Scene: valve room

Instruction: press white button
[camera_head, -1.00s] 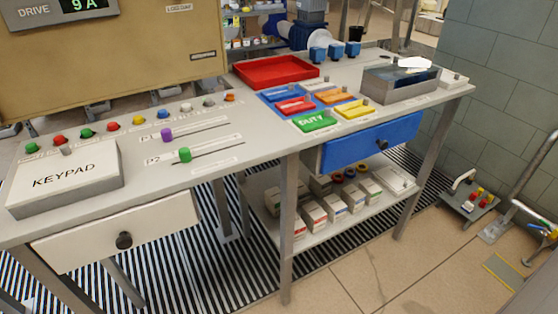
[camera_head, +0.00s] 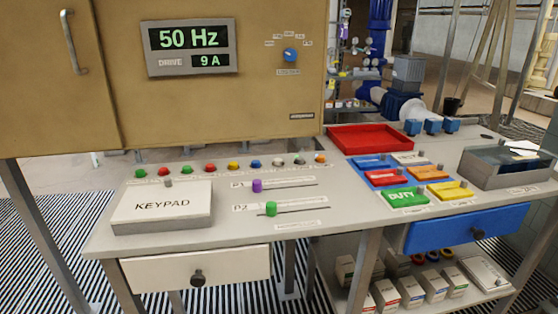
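A row of coloured buttons runs along the back of the grey bench top, below the tan cabinet. The white button (camera_head: 279,162) sits in the right part of the row, right of the blue button (camera_head: 256,164). A greyish button (camera_head: 299,160) and an orange button (camera_head: 320,158) are to its right. Farther left are the yellow button (camera_head: 233,166) and several red and green ones. The labels by the buttons are too small to read. My gripper is not in view.
The bench carries a keypad box (camera_head: 163,207), a purple slider (camera_head: 257,186), a green slider (camera_head: 271,208), a red tray (camera_head: 370,141) and coloured plates. A white drawer (camera_head: 195,270) and a blue drawer (camera_head: 466,230) are below. The tan cabinet (camera_head: 230,105) rises behind the buttons.

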